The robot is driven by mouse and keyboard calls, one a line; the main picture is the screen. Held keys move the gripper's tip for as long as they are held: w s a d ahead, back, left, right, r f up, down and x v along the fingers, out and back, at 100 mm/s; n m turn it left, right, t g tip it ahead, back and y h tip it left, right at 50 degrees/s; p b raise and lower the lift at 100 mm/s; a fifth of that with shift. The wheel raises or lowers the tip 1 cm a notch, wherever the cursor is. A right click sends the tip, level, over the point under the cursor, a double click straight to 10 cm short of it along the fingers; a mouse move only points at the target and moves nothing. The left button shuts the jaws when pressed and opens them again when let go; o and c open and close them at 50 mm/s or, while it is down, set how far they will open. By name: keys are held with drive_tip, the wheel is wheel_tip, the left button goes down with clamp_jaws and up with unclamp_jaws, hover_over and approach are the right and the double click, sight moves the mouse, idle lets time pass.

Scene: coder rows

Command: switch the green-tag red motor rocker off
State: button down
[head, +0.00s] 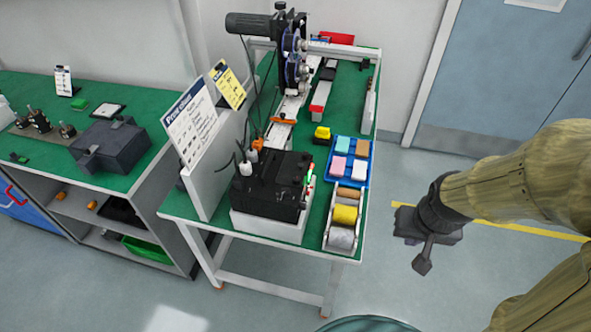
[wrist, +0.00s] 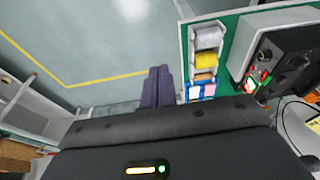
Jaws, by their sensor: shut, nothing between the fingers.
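A black control unit (head: 268,190) sits on a white base near the front of the green-topped table. Small red and green parts (head: 309,180) show along its right side; they are too small to tell one rocker or tag from another, or how a rocker is set. My gripper (head: 422,264) is shut and empty, above the floor to the right of the table and apart from the unit. Its fingers show in the wrist view (wrist: 157,86).
A tray of rolls (head: 328,238) and a blue tray of coloured blocks (head: 334,178) stand right of the unit. A white sign panel (head: 206,165) stands left of it. A reel machine (head: 290,50) is at the back. The floor between table and gripper is clear.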

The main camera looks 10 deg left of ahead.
drive_tip(key=shift+a, duration=0.15)
drive_tip(key=w+a+f+n+t+y+b, duration=0.1)
drive_tip(key=w+f+n+t, duration=0.25)
drive_tip(key=w, duration=0.65)
drive_tip(key=w+a+f+n+t+y+b, duration=0.1)
drive_tip(key=w+f+n+t, duration=0.2)
drive_tip(key=w, duration=0.6)
drive_tip(key=w+a+f+n+t+y+b, duration=0.1)
drive_tip(key=w+a+f+n+t+y, duration=0.1)
drive_tip(key=w+a+f+n+y, duration=0.4)
drive_tip(key=a+f+n+y, duration=0.1)
drive_tip(key=a+f+y, duration=0.1)
drive_tip(key=a+y, duration=0.1)
drive_tip(key=shift+w+a+f+y, duration=0.35)
drive_tip(key=shift+w+a+y, duration=0.05)
drive_tip(key=shift+a, duration=0.15)
drive_tip(key=shift+a, duration=0.1)
